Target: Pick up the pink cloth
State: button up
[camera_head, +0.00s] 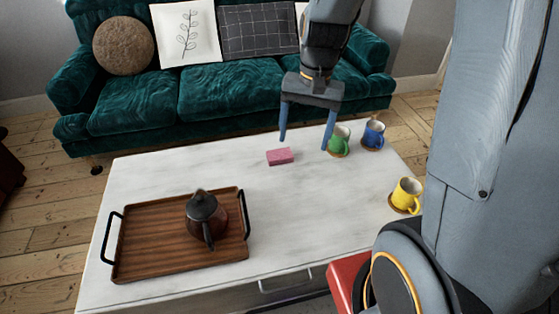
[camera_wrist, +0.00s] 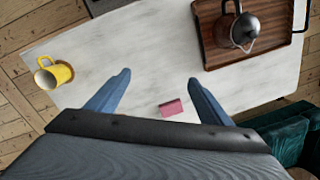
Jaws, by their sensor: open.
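The pink cloth (camera_head: 280,157) is a small, flat-topped block lying on the white table, right of the table's middle and toward the sofa side. It also shows in the wrist view (camera_wrist: 171,108), between my fingers and closer to the right one. My gripper (camera_head: 306,146) is open and empty, with its blue fingers pointing down. In the wrist view my gripper (camera_wrist: 158,78) has its fingers spread wide, apart from the cloth. In the head view the left fingertip is just above and right of the cloth. How high the gripper is above the table is hard to tell.
A green mug (camera_head: 340,139), a blue mug (camera_head: 374,135) and a yellow mug (camera_head: 406,194) stand on coasters along the table's right side. A wooden tray (camera_head: 150,250) holds a dark teapot (camera_head: 203,214) at left. The white table (camera_head: 320,220) is clear around the cloth. A green sofa (camera_head: 225,90) stands behind.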

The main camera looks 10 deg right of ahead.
jog(key=w+d+f+m+y+b, duration=0.1)
jog(key=w+f+m+b, duration=0.4)
jog(key=w+f, duration=0.7)
jog(key=m+y+b, duration=0.2)
jog(key=m+b, duration=0.1)
jog(key=m, duration=0.4)
send_near(281, 154)
jog(key=shift+a, duration=0.45)
jog(key=shift+w+a+f+m, duration=0.15)
jog(key=shift+f+m, duration=0.15)
jog(key=shift+f, duration=0.3)
jog(key=shift+d+x, duration=0.15)
jog(key=shift+x, duration=1.6)
jog(key=shift+d+x, duration=0.1)
jog(key=shift+x, duration=1.65)
jog(key=shift+f+b, duration=0.3)
jog(key=shift+f, duration=0.05)
jog(key=c, duration=1.2)
notch_tip(281, 154, up, 11)
jog(key=shift+f+p, duration=0.2)
jog(key=shift+p, duration=0.15)
